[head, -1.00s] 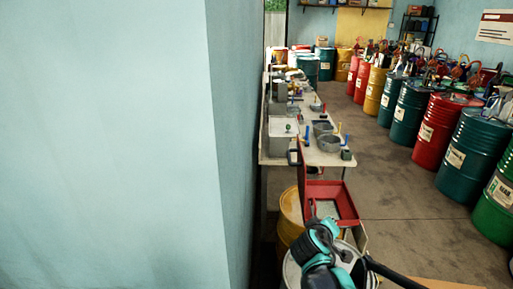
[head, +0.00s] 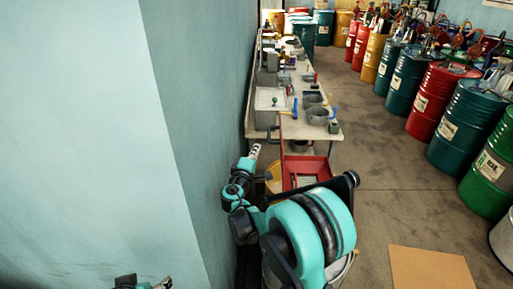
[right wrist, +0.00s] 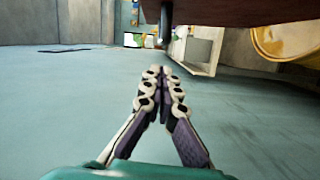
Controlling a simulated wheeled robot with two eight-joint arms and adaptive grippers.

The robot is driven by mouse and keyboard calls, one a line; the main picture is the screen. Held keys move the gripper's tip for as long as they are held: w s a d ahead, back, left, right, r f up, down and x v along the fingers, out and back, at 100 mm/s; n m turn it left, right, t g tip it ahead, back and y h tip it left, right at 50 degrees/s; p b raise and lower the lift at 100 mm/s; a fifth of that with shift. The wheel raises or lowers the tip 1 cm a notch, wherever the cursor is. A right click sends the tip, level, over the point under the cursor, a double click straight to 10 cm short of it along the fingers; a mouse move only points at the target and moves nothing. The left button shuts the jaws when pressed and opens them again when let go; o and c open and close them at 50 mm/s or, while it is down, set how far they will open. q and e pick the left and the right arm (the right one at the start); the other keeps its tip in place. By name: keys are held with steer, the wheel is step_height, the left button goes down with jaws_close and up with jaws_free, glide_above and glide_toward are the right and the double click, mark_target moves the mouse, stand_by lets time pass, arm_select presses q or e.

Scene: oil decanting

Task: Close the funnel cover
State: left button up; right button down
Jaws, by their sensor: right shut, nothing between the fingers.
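The red funnel (head: 307,163) stands open in the head view, beyond my right arm, which hides its near part. Its red cover (head: 282,138) stands upright at the funnel's left side, seen nearly edge-on. My right gripper (head: 255,151) is left of the cover, between it and the wall, with its fingers shut and empty. In the right wrist view the shut fingertips (right wrist: 165,73) sit below a dark red panel, which looks like the cover (right wrist: 245,12), with a gap between them. A dark handle (right wrist: 166,22) hangs from it. My left gripper (head: 163,284) is partly visible at the bottom edge.
A blue-green wall (head: 190,110) stands close on the left. A yellow barrel (right wrist: 283,42) is near the funnel. A bench (head: 302,129) with pots and tools stretches behind it. Several drums (head: 467,125) line the right side. Floor between is clear, with a cardboard sheet (head: 435,267).

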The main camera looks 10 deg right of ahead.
arm_select(q)
steer(key=shift+f+b, duration=0.35)
steer(key=shift+f, duration=0.05)
arm_select(e)
steer(key=x, duration=0.8)
